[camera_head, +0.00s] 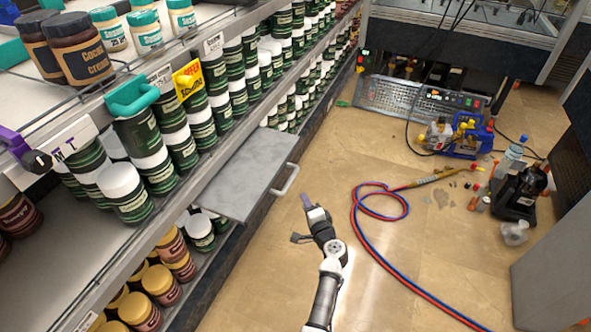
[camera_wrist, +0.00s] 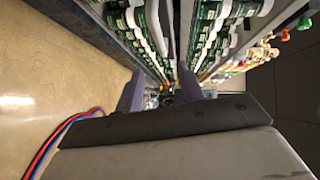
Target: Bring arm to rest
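My arm (camera_head: 328,285) reaches up from the bottom of the head view, over the open floor right of the shelves. My gripper (camera_head: 306,202) is at its far end, near the grey flap with the handle and apart from it. In the wrist view my gripper (camera_wrist: 160,88) shows two purple fingers spread apart with nothing between them. The gripper is open and empty. The fingers are small in the head view, so their gap is hard to see there.
Shelves of green-labelled jars (camera_head: 190,120) line the left. A grey flap (camera_head: 245,175) with a handle juts into the aisle. Red and blue hoses (camera_head: 385,250) lie on the floor, with a blue pump (camera_head: 460,138) and black device (camera_head: 517,190) beyond.

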